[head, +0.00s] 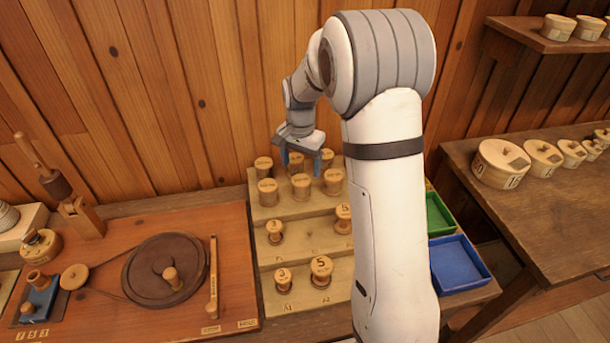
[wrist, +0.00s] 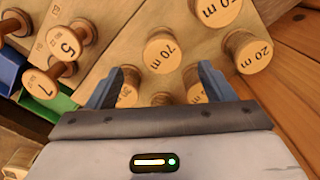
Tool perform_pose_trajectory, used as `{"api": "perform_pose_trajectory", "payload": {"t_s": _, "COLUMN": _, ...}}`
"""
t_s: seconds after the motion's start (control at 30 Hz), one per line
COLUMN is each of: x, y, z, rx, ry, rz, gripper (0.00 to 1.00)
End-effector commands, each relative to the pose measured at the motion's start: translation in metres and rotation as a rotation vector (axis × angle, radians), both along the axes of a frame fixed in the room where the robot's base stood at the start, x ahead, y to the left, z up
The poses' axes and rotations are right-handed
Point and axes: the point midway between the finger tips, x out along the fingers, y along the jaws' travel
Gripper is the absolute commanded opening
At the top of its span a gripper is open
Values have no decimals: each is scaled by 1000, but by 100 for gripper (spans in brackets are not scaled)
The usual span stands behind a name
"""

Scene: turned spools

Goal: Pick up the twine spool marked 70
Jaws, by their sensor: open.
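The spool marked 70 m (wrist: 163,52) stands upright in the wrist view, its round top just beyond the gap between my fingertips. In the head view it appears to be the front middle spool (head: 301,187) on the top step of the stand, though its mark is too small to read there. My gripper (wrist: 168,70) is open and empty, with one finger on each side of the gap. In the head view my gripper (head: 301,163) hangs above the top-step spools, fingers pointing down. Nothing is between the fingers' grip.
Spools marked 50 m (wrist: 215,9) and 20 m (wrist: 254,55) stand close by; several others are partly hidden behind my gripper. Smaller numbered spools (head: 321,268) occupy lower steps. Green (head: 440,216) and blue (head: 458,264) trays lie right. A plank wall (head: 225,90) rises behind.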

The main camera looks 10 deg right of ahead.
Motion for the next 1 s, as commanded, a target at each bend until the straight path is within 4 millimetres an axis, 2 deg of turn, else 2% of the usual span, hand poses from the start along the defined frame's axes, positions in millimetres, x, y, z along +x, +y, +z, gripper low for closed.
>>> {"api": "perform_pose_trajectory", "payload": {"t_s": 0.17, "x": 9, "y": 0, "z": -10, "rx": 0, "ry": 11, "rz": -29, "gripper": 76}}
{"api": "perform_pose_trajectory", "payload": {"t_s": 0.7, "x": 7, "y": -1, "z": -78, "rx": 0, "ry": 11, "rz": -27, "gripper": 76}}
{"api": "perform_pose_trajectory", "payload": {"t_s": 1.0, "x": 8, "y": -1, "z": -83, "rx": 0, "ry": 7, "rz": -26, "gripper": 75}}
